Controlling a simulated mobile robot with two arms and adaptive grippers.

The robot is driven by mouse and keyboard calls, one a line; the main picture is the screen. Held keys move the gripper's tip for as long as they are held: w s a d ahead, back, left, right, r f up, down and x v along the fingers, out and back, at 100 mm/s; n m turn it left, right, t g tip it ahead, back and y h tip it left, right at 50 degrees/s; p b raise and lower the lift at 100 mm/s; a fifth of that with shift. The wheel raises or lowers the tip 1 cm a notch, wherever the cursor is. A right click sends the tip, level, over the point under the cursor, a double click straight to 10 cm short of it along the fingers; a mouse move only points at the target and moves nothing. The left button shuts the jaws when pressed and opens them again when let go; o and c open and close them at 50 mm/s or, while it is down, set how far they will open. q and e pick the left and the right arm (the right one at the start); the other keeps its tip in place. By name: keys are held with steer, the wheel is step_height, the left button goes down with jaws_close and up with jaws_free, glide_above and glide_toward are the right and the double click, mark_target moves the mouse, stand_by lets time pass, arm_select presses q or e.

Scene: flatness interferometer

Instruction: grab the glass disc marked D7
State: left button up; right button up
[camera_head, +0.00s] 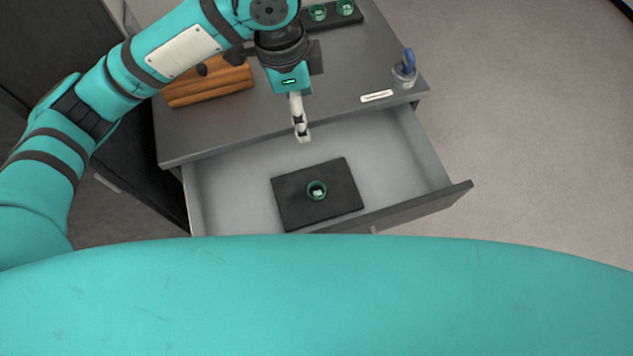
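A small green-rimmed glass disc (317,190) with a pale mark at its centre sits on a dark rectangular pad (290,213) inside the open drawer (230,185). The mark is too small to read. Two similar glass discs (318,12) (346,7) sit on a dark holder on the cabinet top at the back. My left gripper (302,137) points down over the drawer's back edge, behind the disc and apart from it. Its fingers show nearly edge-on, so their opening cannot be judged. My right gripper is not in view.
The grey cabinet top (350,75) bears a brown wooden block (210,87) at left, a small white label (376,96) and a clear cup with a blue item (405,70) at right. The drawer front (425,207) stands out toward me. The drawer floor around the pad is clear.

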arm_select(q)
step_height(320, 180, down, 5)
steer(key=b, duration=1.7)
glide_toward(316, 189)
step_height(316, 189, down, 3)
steer(key=shift+w+d+f, duration=0.1)
steer(key=shift+d+f, duration=0.1)
steer(key=shift+f, duration=0.8)
steer(key=shift+s+d+f, duration=0.1)
steer(key=shift+d+f, duration=0.05)
steer(key=shift+f, duration=0.85)
steer(key=shift+w+d+f, duration=0.1)
steer(key=shift+d+f, duration=0.1)
steer(key=shift+f, duration=0.8)
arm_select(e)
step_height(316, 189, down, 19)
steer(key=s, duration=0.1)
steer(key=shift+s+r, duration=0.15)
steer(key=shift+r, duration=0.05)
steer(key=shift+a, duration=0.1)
arm_select(q)
steer(key=shift+r, duration=0.1)
steer(key=c, duration=1.2)
